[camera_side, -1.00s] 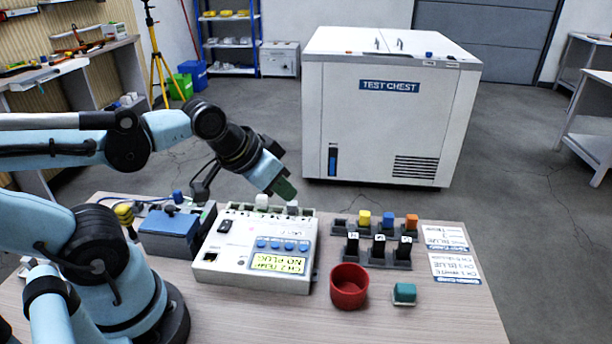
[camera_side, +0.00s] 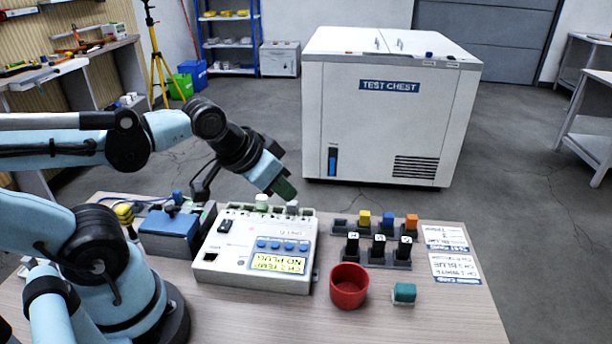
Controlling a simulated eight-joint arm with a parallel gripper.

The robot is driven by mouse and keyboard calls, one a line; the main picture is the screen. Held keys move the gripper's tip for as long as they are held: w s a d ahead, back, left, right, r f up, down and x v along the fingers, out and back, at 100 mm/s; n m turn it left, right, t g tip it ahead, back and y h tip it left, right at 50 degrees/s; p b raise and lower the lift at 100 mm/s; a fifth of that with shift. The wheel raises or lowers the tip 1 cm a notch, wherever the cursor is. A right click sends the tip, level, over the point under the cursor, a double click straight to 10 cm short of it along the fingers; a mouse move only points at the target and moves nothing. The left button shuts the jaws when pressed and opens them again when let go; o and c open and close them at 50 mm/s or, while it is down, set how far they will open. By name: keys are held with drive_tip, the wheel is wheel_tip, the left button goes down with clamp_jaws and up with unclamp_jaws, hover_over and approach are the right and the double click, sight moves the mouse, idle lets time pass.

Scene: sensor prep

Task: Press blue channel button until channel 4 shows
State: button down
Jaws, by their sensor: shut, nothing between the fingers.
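The white logger box (camera_side: 225,262) sits on the table with a row of several blue buttons (camera_side: 276,244) on its top. Its lit yellow display (camera_side: 278,263) appears upside down; it seems to read a channel number, TEMP and NO PLUG, with the digit too small to be sure of. My gripper (camera_side: 286,190) is shut, with dark green tips pointing down. In the picture it is over the box's far edge, by a grey-white plug (camera_side: 292,208), and apart from the blue buttons. A pale green plug (camera_side: 262,201) stands left of it.
A red cup (camera_side: 348,288) and a teal block (camera_side: 404,293) stand right of the box. Behind them are racks with black plugs (camera_side: 378,247) and coloured plugs (camera_side: 388,221). Printed cards (camera_side: 455,266) lie far right. A blue case (camera_side: 168,234) is at the left.

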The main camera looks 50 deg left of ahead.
sight(303, 248)
idle(0.8)
drive_tip(key=shift+w+d+r+n+h, duration=0.1)
drive_tip(key=shift+d+r+n+h, duration=0.1)
drive_tip(key=shift+d+n+h, duration=0.5)
drive_tip(key=shift+w+d+r+n+h, duration=0.15)
drive_tip(key=shift+d+h, duration=0.3)
drive_tip(key=shift+h, duration=0.6)
drive_tip(key=shift+w+d+r+n+h, duration=0.1)
drive_tip(key=shift+d+r+n+h, duration=0.2)
drive_tip(key=shift+d+h, duration=0.4)
drive_tip(key=shift+a+f+t, duration=0.1)
drive_tip(key=shift+a+t, duration=0.05)
drive_tip(key=shift+t, duration=0.15)
drive_tip(key=shift+f, duration=4.3)
drive_tip(key=shift+f, duration=0.2)
drive_tip(key=shift+f, duration=0.3)
drive_tip(key=shift+r, duration=0.1)
